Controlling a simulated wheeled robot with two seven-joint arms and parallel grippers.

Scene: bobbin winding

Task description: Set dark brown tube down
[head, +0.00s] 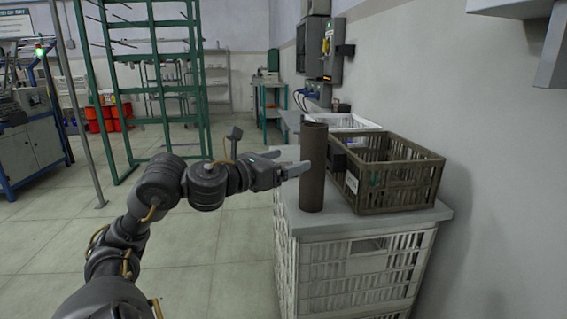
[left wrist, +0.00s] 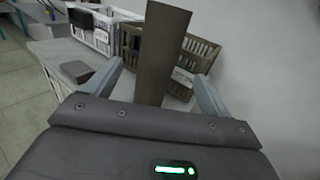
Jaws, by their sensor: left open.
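The dark brown tube (head: 313,168) stands upright near the left front corner of the grey tabletop (head: 352,220), in front of the brown crate. My left gripper (head: 293,163) reaches in from the left at about mid-height of the tube. Its fingers are open. In the left wrist view the tube (left wrist: 161,50) rises between the two spread fingers, with a gap visible on each side. The tube's lower end is hidden behind the gripper body in that view. My right gripper is not in view.
A brown slatted crate (head: 400,172) stands on the tabletop right of the tube, with a white crate (head: 350,122) behind it. White crates (head: 365,270) are under the tabletop. A wall rises at the right. Open floor (head: 225,250) lies to the left.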

